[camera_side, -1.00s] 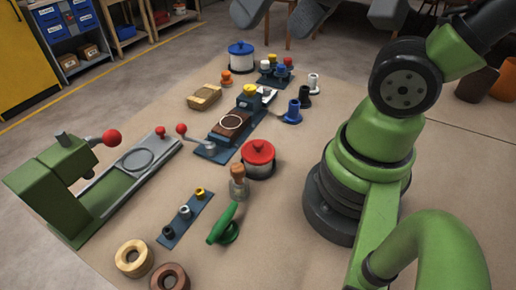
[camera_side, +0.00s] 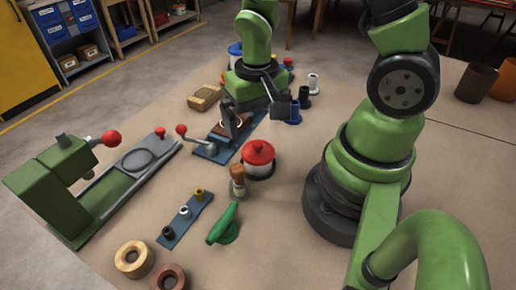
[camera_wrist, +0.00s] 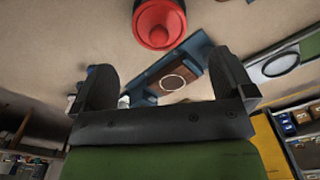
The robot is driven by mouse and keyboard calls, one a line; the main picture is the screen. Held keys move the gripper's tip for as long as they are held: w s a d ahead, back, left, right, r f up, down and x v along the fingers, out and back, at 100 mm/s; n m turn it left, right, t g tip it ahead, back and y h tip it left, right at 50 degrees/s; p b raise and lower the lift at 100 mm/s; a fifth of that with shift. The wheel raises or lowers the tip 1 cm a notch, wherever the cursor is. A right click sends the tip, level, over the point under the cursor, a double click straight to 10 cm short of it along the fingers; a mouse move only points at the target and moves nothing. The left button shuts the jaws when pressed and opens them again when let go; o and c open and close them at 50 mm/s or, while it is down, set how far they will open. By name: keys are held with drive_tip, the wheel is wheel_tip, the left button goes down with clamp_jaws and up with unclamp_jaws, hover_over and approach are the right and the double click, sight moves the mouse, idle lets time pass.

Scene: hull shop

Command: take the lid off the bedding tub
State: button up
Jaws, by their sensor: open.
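A white tub with a red knobbed lid (camera_side: 258,152) stands upright mid-table. The lid also shows at the top of the wrist view (camera_wrist: 160,25). A second tub with a blue lid (camera_side: 235,50) stands at the back, mostly hidden behind my arm. I cannot tell from the pictures which one is the bedding tub. Both lids appear to be on. My gripper (camera_side: 256,115) is open, above the blue fixture and behind the red-lidded tub, apart from it. In the wrist view my gripper (camera_wrist: 162,65) has nothing between its fingers, and the red lid lies beyond the fingertips.
Below my gripper is a blue fixture (camera_side: 205,150) with a brown block and a red-knobbed crank. A corked jar (camera_side: 237,184) stands close in front of the red-lidded tub. A green press (camera_side: 65,185) is at left. Blue and black cylinders stand right of the fixture.

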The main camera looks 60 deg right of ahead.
sight(257, 142)
drive_tip(key=shift+f, duration=3.35)
drive_tip(key=shift+c, duration=0.5)
drive_tip(key=c, duration=0.8)
